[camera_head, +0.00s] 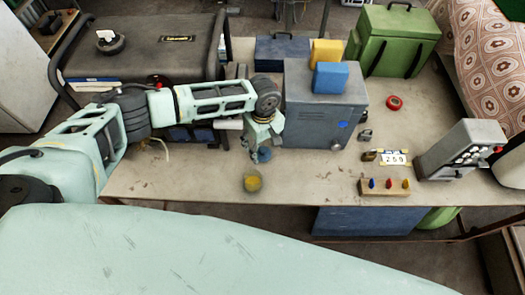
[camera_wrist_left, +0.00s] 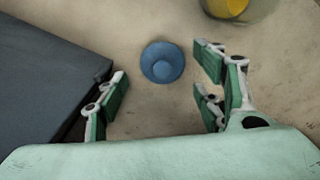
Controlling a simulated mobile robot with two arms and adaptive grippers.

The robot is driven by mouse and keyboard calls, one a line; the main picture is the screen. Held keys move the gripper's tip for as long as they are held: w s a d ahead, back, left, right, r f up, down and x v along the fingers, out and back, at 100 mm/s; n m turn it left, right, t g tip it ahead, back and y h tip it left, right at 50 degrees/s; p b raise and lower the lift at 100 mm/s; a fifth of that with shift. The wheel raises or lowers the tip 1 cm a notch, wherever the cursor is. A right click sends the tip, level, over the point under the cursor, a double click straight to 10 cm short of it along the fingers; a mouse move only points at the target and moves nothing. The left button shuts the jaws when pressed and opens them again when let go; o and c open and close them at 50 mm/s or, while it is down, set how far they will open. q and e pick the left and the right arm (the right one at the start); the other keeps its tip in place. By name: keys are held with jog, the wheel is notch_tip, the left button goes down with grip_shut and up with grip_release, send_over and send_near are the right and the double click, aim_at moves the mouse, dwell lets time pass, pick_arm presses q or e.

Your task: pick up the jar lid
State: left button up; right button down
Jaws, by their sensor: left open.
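The jar lid is a small round blue disc with a raised centre. It lies on the workbench (camera_head: 200,187), and shows in the left wrist view (camera_wrist_left: 162,62) and in the head view (camera_head: 264,156), partly behind my gripper. My left gripper (camera_head: 255,147) is open and empty above the bench by the lid. In the left wrist view its fingers (camera_wrist_left: 162,88) stand apart, with the lid between and slightly beyond the tips. A jar with yellow contents (camera_head: 253,182) stands nearer the bench's front edge. My right gripper is not in view.
A black generator (camera_head: 150,62) is at the left. The bench front near the jar is mostly clear.

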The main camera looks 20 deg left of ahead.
aim_at(263, 150)
pick_arm(q)
jog(key=shift+d+f, duration=0.15)
jog(key=shift+f, duration=1.4)
jog(key=c, duration=0.8)
